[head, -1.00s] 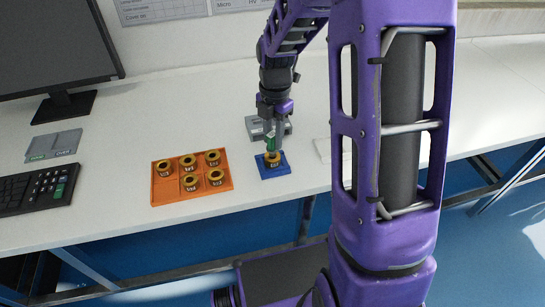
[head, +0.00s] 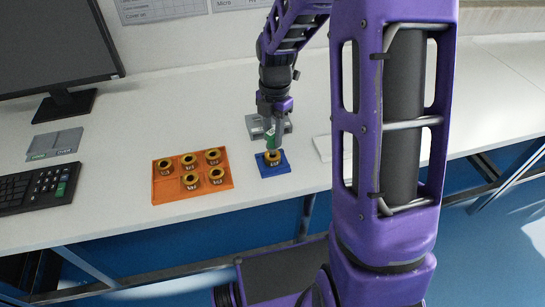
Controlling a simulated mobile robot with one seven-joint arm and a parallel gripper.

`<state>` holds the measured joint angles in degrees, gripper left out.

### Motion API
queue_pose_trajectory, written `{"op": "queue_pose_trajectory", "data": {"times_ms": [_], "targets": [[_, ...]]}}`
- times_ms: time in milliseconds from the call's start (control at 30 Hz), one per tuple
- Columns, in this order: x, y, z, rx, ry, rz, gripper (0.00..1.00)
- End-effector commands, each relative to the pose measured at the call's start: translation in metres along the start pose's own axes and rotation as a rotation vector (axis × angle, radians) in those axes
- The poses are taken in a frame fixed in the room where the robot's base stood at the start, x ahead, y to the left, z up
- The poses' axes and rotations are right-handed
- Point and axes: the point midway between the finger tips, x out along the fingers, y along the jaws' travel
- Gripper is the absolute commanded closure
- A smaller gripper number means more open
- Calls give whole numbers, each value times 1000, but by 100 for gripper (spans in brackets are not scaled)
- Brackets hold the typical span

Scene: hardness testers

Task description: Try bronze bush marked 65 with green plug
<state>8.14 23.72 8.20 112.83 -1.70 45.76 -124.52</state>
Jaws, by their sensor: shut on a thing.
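A bronze bush (head: 272,157) sits upright in the blue fixture block (head: 285,170); its marking is too small to read. My gripper (head: 271,137) is shut on the green plug (head: 270,131) and holds it just above this bush. The gripper's fingers partly hide the plug. Whether the plug's lower end is clear of the bore cannot be told for sure. Several more bronze bushes (head: 188,160) stand in the orange tray (head: 161,190) to the left, and one tray place, at the front left, is empty.
A grey block (head: 253,124) stands behind the blue fixture. A grey two-part plate (head: 54,144), one part labelled OVER, lies at the left by the keyboard (head: 35,187) and monitor (head: 60,50). A white flat item (head: 323,148) lies at the right, partly behind my arm.

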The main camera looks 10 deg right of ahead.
Motion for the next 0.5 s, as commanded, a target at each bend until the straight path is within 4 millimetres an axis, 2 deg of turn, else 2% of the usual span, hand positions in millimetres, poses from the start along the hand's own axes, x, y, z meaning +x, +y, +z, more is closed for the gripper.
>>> {"op": "queue_pose_trajectory", "data": {"times_ms": [500], "targets": [[-26,0,-1,1,-1,1,100]]}}
